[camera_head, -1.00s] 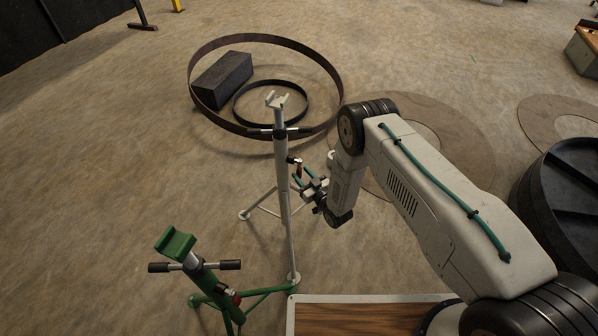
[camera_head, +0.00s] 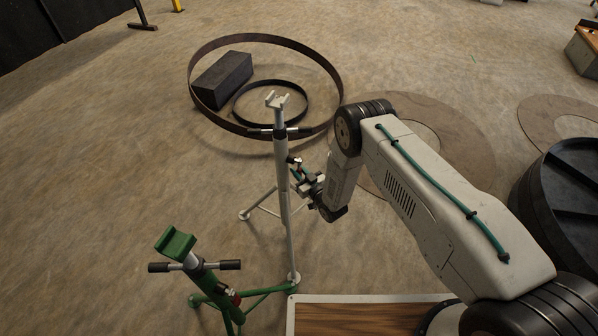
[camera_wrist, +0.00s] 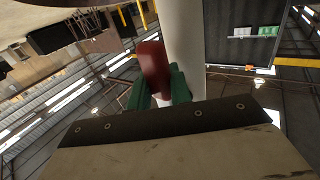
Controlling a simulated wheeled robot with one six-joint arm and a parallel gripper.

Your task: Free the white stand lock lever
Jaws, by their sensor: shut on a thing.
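The white stand (camera_head: 283,190) stands upright on splayed legs, with a pale V-shaped head and a dark crossbar near its top. Its red lock lever (camera_wrist: 153,62) shows beside the white post (camera_wrist: 183,45) in the wrist view. My gripper (camera_head: 297,172) is at the right side of the post, about mid-height. In the wrist view its green fingers (camera_wrist: 158,90) are shut on the lever's lower part, which they hide. In the head view the lever is small and mostly covered by my gripper.
A green stand (camera_head: 203,273) with a T-bar is at the front left. Behind the white stand lie a large steel ring (camera_head: 190,75), a smaller ring (camera_head: 236,108) and a dark block (camera_head: 222,78). Wood-topped surface (camera_head: 360,318) in front. Left floor is clear.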

